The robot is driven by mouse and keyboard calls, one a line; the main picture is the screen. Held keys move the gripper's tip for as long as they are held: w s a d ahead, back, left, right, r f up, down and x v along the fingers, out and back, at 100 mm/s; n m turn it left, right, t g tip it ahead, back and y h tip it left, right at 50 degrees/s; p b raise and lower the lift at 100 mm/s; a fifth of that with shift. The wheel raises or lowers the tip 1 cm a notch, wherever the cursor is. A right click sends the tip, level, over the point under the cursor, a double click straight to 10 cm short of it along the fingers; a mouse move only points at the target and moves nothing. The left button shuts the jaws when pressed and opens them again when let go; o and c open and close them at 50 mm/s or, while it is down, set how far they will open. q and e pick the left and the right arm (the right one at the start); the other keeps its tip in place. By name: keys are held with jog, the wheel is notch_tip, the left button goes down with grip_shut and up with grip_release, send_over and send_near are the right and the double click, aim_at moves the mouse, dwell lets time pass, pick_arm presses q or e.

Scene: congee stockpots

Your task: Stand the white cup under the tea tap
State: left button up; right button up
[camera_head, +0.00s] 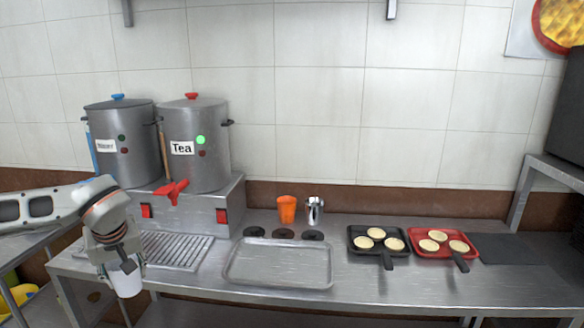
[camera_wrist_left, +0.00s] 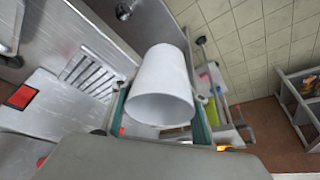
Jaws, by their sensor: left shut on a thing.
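The white cup (camera_head: 126,280) is held in my left gripper (camera_head: 118,258), in front of the counter's left front edge in the head view. In the left wrist view the white cup (camera_wrist_left: 163,88) fills the middle, between the gripper's fingers. The tea pot (camera_head: 208,150) is a large steel stockpot labelled Tea, standing on a steel stand with a green light on its side. A red tap (camera_head: 172,190) shows at its lower front. The slotted drip tray (camera_head: 178,248) lies below the tap with nothing standing on it. My right gripper is not in view.
A second stockpot (camera_head: 122,145) stands left of the tea one. A bare metal tray (camera_head: 280,264) lies mid-counter. Black (camera_head: 362,233) and red (camera_head: 420,233) pans with pale round cakes sit to the right.

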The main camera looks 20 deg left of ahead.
pick_arm(q)
jog(key=w+d+f+m+t+h, duration=0.1)
jog(key=d+m, duration=0.5)
jog(key=d, duration=1.1)
jog(key=w+d+f+m+t+h, duration=0.1)
jog(key=w+d+m, duration=0.3)
jog(key=d, duration=1.4)
jog(key=shift+w+f+m+h, duration=0.15)
jog(key=shift+f+m+h, duration=0.45)
jog(key=shift+m+h, duration=0.3)
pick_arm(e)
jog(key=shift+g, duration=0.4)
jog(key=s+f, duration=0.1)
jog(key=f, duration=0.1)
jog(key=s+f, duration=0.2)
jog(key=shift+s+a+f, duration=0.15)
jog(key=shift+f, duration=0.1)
